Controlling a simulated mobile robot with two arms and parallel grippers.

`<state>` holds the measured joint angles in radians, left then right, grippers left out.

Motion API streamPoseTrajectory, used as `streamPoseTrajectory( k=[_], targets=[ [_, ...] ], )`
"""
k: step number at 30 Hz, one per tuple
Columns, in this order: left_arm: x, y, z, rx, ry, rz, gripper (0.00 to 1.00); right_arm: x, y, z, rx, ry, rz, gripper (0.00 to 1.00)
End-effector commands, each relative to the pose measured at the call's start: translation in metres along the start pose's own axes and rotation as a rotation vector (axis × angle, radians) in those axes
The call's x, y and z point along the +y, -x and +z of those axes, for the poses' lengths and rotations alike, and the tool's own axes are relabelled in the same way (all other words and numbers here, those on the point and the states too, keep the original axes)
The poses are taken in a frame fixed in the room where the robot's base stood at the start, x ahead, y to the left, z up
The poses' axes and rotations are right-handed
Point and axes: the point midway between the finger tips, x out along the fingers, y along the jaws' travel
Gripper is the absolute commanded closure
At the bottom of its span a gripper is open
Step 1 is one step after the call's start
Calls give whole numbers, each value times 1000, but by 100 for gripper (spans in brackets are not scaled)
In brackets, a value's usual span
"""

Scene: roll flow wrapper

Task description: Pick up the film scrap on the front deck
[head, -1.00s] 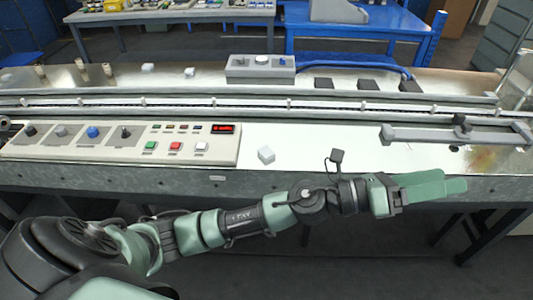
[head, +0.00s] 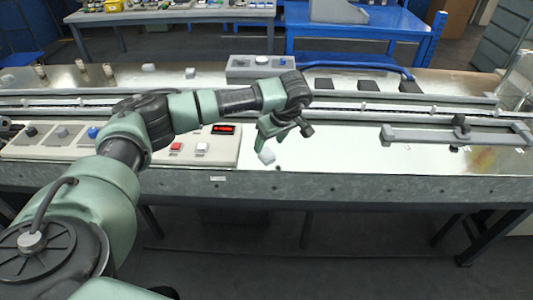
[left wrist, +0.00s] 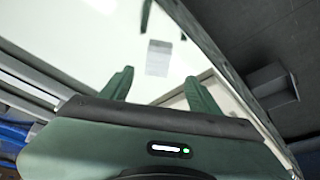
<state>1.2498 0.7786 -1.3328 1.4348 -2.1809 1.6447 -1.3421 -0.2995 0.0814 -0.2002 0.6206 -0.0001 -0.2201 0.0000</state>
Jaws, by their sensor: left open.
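The film scrap (head: 266,156) is a small whitish piece on the pale, shiny front deck (head: 340,150), to the right of the button panel. In the left wrist view it shows as a pale grey-white square (left wrist: 158,58) beyond the fingertips. My left gripper (head: 284,136) is above the deck, pointing down, with one finger close over the scrap in the head view. In the left wrist view its fingers (left wrist: 158,80) are spread with nothing between them. I cannot tell the exact height. My right gripper is not in view.
The button panel (head: 220,150) lies left of the scrap, partly behind my left arm. A grey bar fixture with a black knob (head: 460,132) is at the deck's right. A long rail runs behind, with a grey control box (head: 240,66) beyond. Deck between scrap and fixture is clear.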

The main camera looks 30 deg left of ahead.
Motion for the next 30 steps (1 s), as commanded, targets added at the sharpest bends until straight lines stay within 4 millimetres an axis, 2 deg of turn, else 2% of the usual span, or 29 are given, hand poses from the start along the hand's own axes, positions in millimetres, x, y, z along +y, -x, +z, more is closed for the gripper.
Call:
streamPoseTrajectory(
  k=[6, 10, 19, 20, 26, 30],
  targets=[
    [3, -29, 4, -3, -1, -2, 38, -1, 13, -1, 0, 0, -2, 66],
    [4, -46, 5, -3, 0, 0, 38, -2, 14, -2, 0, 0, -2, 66],
    [4, -53, 5, -3, 0, 3, 38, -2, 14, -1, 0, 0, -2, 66],
    [4, -53, 5, -3, 0, 3, 44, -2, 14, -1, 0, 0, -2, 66],
    [4, -52, 5, -3, 0, 3, 99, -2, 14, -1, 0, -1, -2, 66],
    [4, -52, 5, -3, 0, 3, 100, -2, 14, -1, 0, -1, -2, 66]
  ],
)
